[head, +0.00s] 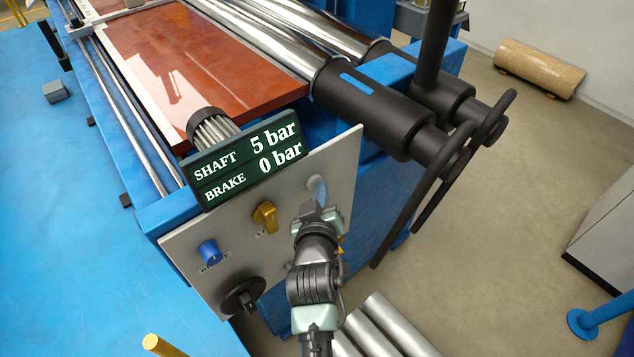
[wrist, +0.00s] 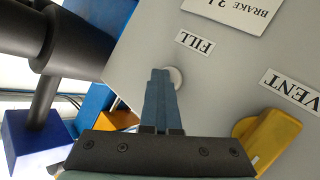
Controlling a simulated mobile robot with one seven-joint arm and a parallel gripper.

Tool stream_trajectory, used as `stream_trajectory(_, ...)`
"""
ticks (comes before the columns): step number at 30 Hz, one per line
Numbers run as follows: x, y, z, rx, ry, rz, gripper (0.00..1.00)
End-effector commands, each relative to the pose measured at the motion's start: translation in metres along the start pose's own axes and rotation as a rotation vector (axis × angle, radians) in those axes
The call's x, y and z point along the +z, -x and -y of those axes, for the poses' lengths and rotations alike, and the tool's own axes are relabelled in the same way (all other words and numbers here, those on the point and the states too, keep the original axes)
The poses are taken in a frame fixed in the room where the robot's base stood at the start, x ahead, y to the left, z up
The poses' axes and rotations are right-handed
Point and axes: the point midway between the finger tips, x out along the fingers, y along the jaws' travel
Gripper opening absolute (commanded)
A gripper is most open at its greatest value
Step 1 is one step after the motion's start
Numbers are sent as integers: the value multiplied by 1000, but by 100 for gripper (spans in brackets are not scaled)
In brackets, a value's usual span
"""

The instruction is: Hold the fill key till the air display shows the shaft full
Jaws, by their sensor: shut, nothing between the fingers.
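The air display (head: 247,161) on the machine reads SHAFT 5 bar and BRAKE 0 bar. The fill key (wrist: 173,76) is a pale round button beside the FILL label (wrist: 195,42) on the grey panel (wrist: 130,58). My gripper (wrist: 160,75) is shut and empty, with its fingertips at the fill key and covering part of it. Whether the key is pressed in cannot be told. In the head view my gripper (head: 318,190) is at the panel's upper right, and the fill key is mostly hidden.
A yellow vent knob (head: 266,217) sits left of my gripper, also seen in the wrist view (wrist: 272,138). A blue knob (head: 209,252) and a black knob (head: 243,296) are further left. Black handwheels (head: 440,180) stand to the right. Grey rolls (head: 385,325) lie below.

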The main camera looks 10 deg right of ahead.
Motion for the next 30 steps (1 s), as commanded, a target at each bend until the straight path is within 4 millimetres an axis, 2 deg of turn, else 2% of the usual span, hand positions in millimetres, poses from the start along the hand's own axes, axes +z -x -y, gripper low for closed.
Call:
stream_trajectory(22, -1, 0, 1, -2, 0, -3, 0)
stream_trajectory(30, 4, 8, -6, -1, -1, 1, 0)
